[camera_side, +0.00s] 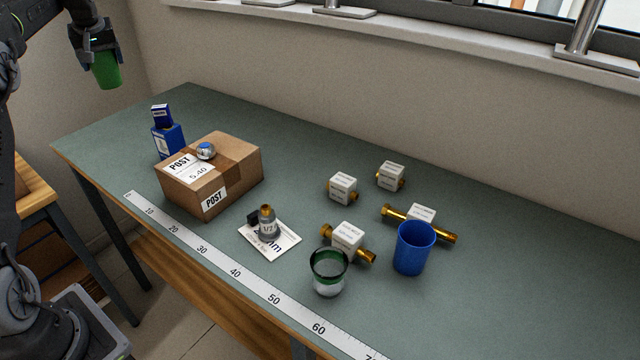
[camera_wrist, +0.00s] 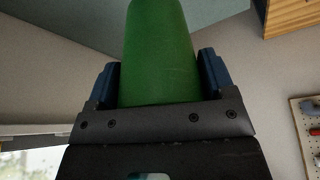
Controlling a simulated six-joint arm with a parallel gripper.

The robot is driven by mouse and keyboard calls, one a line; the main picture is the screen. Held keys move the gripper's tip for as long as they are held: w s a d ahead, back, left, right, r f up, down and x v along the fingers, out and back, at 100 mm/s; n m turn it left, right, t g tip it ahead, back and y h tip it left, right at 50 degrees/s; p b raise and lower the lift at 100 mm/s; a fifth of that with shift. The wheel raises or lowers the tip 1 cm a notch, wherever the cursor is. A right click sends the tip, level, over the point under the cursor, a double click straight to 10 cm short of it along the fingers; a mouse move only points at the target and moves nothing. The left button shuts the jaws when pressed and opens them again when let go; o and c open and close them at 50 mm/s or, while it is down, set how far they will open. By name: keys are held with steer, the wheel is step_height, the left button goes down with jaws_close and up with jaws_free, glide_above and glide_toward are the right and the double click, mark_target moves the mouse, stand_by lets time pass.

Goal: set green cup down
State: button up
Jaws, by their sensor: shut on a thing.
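The green cup (camera_side: 106,72) is held high in the air at the upper left of the side view, beyond the far left end of the table. My gripper (camera_side: 97,52) is shut on it, and the cup hangs below the jaws. In the wrist view the green cup (camera_wrist: 158,55) fills the space between the two blue-padded fingers of my gripper (camera_wrist: 159,80). The cup touches nothing else that I can see. The grey-green table (camera_side: 300,150) is below and to the right of it.
A cardboard box (camera_side: 235,170) with a small round object on top stands near the table's left end, beside blue boxes (camera_side: 168,140). The table's back left is clear.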

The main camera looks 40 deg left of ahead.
steer(key=w+d+m+t+h, duration=0.1)
steer(key=w+d+m, duration=0.2)
steer(key=w+d, duration=0.5)
steer(key=w+d+m+t, duration=0.15)
steer(key=w+d, duration=0.35)
steer(key=d, duration=0.8)
steer(key=w+d+m+h, duration=0.25)
steer(key=d+m, duration=0.35)
steer(key=d, duration=1.9)
steer(key=s+d+m+h, duration=0.1)
steer(key=s+d+m, duration=0.45)
steer(key=d, duration=0.95)
steer(key=s+d+m+h, duration=0.15)
steer(key=s+d, duration=0.65)
steer(key=d, duration=0.8)
step_height(320, 180, down, 11)
steer(key=shift+s+d+f, duration=0.4)
steer(key=shift+d+f, duration=1.35)
steer(key=shift+f, duration=0.1)
steer(key=shift+s+d+f, duration=0.45)
steer(key=shift+d+f, duration=1.35)
steer(key=shift+f, duration=0.05)
steer(key=shift+s+d+f, duration=0.4)
steer(key=shift+d+f, duration=1.35)
steer(key=shift+f, duration=0.1)
steer(key=shift+f, duration=0.15)
